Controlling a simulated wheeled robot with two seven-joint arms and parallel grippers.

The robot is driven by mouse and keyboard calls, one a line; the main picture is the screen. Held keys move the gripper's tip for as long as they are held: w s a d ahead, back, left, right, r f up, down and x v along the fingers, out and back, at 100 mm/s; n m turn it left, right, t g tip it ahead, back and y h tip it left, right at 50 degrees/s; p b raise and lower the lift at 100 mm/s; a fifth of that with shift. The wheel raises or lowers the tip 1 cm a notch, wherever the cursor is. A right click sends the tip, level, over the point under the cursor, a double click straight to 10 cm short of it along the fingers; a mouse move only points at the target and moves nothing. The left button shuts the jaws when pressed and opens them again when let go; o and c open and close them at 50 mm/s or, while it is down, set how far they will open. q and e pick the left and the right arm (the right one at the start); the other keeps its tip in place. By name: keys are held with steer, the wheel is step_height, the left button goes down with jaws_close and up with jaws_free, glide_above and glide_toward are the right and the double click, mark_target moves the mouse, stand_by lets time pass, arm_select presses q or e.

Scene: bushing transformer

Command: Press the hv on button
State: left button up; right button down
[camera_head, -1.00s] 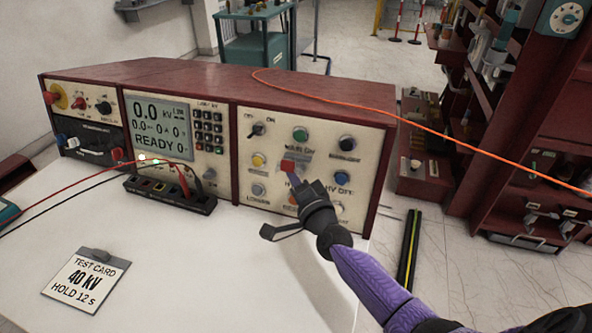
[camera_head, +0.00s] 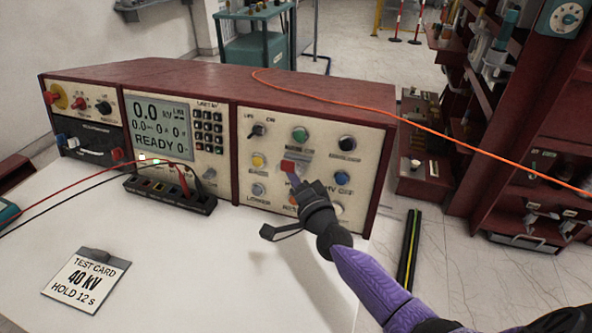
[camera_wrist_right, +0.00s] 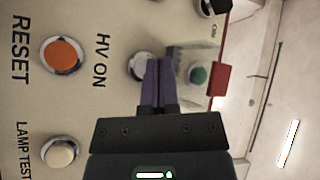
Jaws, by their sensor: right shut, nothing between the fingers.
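The cream control panel (camera_head: 262,178) of the red test console faces me. In the right wrist view the "HV ON" label (camera_wrist_right: 101,60) shows sideways, with a silver-ringed button (camera_wrist_right: 139,66) beside it, partly hidden by my fingers. My right gripper (camera_wrist_right: 158,62) is shut and empty, its two purple fingertips together over that button's edge. I cannot tell whether they touch it. In the head view the right gripper (camera_head: 294,180) points at the panel just below a red tab (camera_head: 288,166). A clear cover (camera_wrist_right: 180,62) with a red edge stands beside the fingertips. My left gripper is out of view.
The orange reset button (camera_wrist_right: 62,55) and pale lamp test button (camera_wrist_right: 59,151) are close by. A green button (camera_head: 300,134) sits higher on the panel. A black terminal strip (camera_head: 170,194) and test card (camera_head: 87,280) lie on the white table (camera_head: 200,270). An orange cable (camera_head: 330,91) crosses the console top.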

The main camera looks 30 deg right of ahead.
steer(key=shift+w, duration=0.1)
steer(key=shift+w+d+f+b, duration=0.1)
steer(key=shift+w+d+b, duration=0.1)
steer(key=shift+d+b, duration=0.1)
stand_by(0.5)
steer(key=shift+w+d+f+b, duration=0.1)
steer(key=shift+w+d+b, duration=0.25)
steer(key=shift+b, duration=0.1)
stand_by(0.3)
steer(key=shift+s+a, duration=0.1)
steer(key=shift+s+a+r+p, duration=0.2)
steer(key=shift+s+a+p, duration=0.35)
steer(key=shift+p, duration=0.2)
